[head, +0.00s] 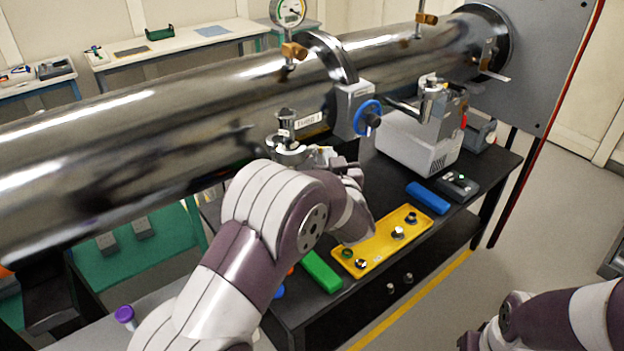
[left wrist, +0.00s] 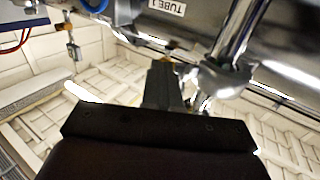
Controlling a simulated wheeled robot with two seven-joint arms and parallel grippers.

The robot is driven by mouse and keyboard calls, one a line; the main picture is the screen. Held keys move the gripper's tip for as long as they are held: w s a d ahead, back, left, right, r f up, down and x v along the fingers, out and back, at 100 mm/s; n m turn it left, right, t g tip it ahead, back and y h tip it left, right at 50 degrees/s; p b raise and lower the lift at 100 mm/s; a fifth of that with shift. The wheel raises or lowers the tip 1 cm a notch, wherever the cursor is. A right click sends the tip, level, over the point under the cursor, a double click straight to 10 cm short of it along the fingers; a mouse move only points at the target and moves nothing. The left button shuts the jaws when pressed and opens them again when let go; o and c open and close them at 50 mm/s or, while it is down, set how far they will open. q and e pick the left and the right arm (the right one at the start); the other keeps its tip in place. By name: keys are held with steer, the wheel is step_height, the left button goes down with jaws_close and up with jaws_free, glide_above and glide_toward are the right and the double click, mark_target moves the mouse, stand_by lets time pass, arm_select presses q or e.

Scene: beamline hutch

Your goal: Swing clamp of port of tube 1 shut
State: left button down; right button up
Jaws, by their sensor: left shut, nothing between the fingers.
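The steel tube with the label "TUBE 1" (head: 308,120) crosses the head view. Its port (head: 288,150) hangs under the tube beside the label, a short metal neck with a flange. The label (left wrist: 166,9) and port neck (left wrist: 236,35) also show in the left wrist view. The bright clamp metal (left wrist: 222,80) sits around the port's end; its exact opening is hard to make out. My left gripper (head: 342,163) is shut and empty, just right of the port. In the left wrist view its dark fingers (left wrist: 163,85) point up beside the clamp metal. My right gripper is out of view.
A blue handwheel valve (head: 368,117) and a grey pump unit (head: 418,140) stand right of the port. Below, a black bench (head: 330,308) holds a yellow tray (head: 378,246) with small fittings, a green block (head: 321,271) and a blue block (head: 428,197).

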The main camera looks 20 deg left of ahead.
arm_select(q)
steer(key=w+a+n+g+y+p, duration=0.1)
steer(key=w+a+n+g+y, duration=0.1)
steer(key=w+n+y, duration=0.1)
steer(key=w+y, duration=0.1)
steer(key=w, duration=0.1)
steer(key=shift+w, duration=0.4)
steer(key=shift+a+r, duration=0.15)
stand_by(0.4)
